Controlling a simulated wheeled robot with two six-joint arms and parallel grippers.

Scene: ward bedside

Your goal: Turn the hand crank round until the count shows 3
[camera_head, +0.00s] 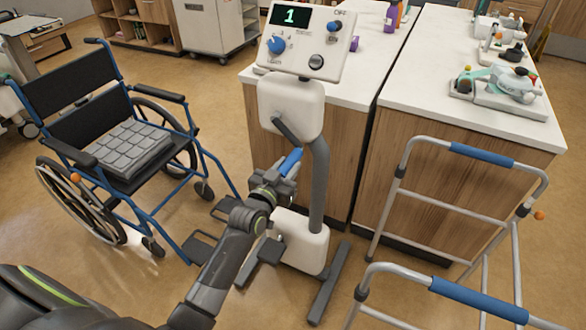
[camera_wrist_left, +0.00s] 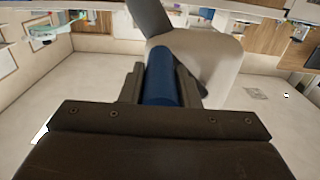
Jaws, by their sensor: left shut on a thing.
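The crank machine has a white body (camera_head: 291,104) on a grey post, with a display (camera_head: 289,16) on its top panel that reads 1. A dark crank arm (camera_head: 287,131) comes off the body and points down to a blue handle (camera_head: 290,161). My left gripper (camera_head: 281,174) is shut on that blue handle, below the crank's hub. In the left wrist view the handle (camera_wrist_left: 161,78) lies between the two fingers, with the dark crank arm and pale body beyond it. My right gripper is not in view.
A blue-framed wheelchair (camera_head: 125,145) stands to the left. A walker (camera_head: 470,220) with blue grips stands close on the right. Wooden cabinets with white tops (camera_head: 460,100) stand behind the machine. Bare floor (camera_head: 130,285) shows at the lower left.

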